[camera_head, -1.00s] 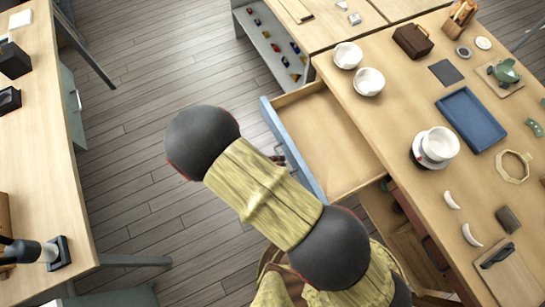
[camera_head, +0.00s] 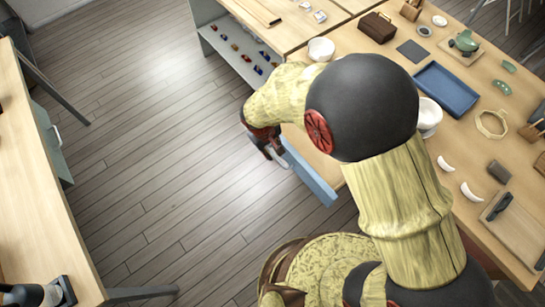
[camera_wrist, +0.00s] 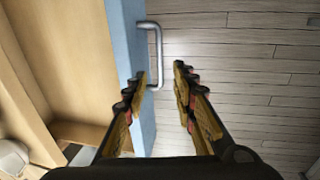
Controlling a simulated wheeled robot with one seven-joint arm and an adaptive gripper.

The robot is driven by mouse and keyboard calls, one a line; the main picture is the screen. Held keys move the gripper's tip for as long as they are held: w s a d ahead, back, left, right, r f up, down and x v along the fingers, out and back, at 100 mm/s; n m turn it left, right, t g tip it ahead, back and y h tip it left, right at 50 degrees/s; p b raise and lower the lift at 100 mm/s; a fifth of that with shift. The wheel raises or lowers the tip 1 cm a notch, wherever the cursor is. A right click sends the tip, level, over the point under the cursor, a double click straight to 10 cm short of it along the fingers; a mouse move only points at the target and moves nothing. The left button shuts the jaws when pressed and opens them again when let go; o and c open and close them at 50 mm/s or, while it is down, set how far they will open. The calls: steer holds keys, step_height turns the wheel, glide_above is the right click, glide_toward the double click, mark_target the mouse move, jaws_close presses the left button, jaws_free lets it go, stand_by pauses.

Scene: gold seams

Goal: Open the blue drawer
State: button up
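The blue drawer front (camera_head: 312,175) stands pulled out from the long wooden table, in the head view. My arm hides most of the drawer's inside. The wrist view shows the blue front (camera_wrist: 128,40) edge-on, the pale wooden inside (camera_wrist: 60,60) to its left, and the grey bar handle (camera_wrist: 157,50) on its outer face. My gripper (camera_wrist: 161,82) is open, its fingers apart near the lower end of the handle. The left finger overlaps the blue front in the picture; I cannot tell if it touches. In the head view my gripper (camera_head: 274,150) is at the drawer front.
The tabletop holds a white bowl (camera_head: 321,49), a blue tray (camera_head: 447,90), a brown box (camera_head: 378,27) and several small pieces. Another desk (camera_head: 40,190) stands at the left. The wooden floor (camera_head: 170,130) between is clear.

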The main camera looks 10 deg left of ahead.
mark_target(276, 157)
steer(key=f, duration=0.2)
steer(key=f+b, duration=0.1)
steer(key=f, duration=0.2)
steer(key=w+d+f+b, duration=0.1)
steer(key=f, duration=0.1)
steer(key=shift+f, duration=0.2)
steer(key=shift+c, duration=0.6)
jaws_close()
